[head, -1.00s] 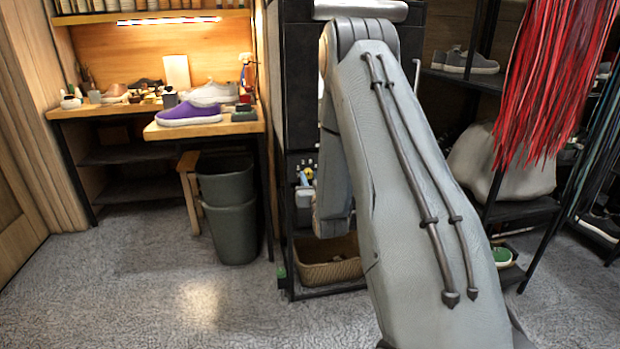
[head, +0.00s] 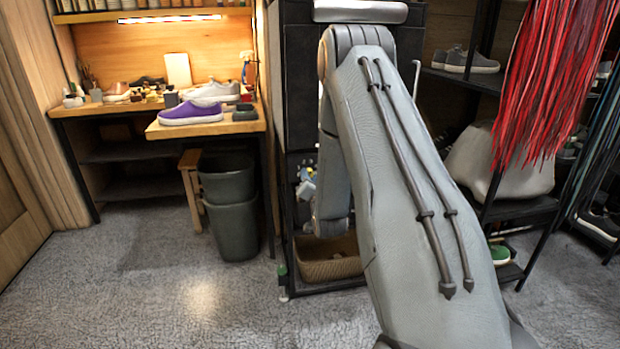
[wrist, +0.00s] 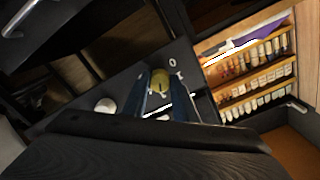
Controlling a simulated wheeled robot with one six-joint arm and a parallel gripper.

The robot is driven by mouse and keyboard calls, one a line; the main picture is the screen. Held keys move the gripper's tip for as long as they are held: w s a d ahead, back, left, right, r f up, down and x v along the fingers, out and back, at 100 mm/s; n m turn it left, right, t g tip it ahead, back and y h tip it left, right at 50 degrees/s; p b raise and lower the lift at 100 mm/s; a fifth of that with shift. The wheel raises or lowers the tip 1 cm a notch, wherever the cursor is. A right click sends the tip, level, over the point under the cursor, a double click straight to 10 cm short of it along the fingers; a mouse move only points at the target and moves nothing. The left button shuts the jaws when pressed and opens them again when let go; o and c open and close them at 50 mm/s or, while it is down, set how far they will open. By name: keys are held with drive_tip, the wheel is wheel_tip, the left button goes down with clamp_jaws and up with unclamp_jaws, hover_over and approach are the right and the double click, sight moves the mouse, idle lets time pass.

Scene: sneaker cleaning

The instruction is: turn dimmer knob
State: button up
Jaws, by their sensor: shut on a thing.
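A brass-yellow dimmer knob (wrist: 160,80) sits on a dark panel (wrist: 188,68) in the wrist view, with small white marks beside it. My gripper (wrist: 161,92) is at the knob, one blue-grey finger on each side, shut on it. The knob's lower part is partly hidden between the fingers. A pale round piece (wrist: 105,105) shows on the same panel to the left. In the head view my own arm hides the gripper and the knob.
A lit workbench (head: 95,108) with a purple shoe (head: 190,112) stands at the left. Grey bins (head: 232,225) are under it. A wicker basket (head: 330,265) sits low beside my arm. Red laces (head: 560,75) hang at the right. The floor at front left is clear.

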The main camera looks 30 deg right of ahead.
idle(0.4)
drive_tip(key=o, duration=1)
drive_tip(key=shift+o, duration=0.2)
drive_tip(key=v, duration=0.8)
drive_tip(key=shift+p, duration=0.3)
drive_tip(key=shift+w, duration=0.1)
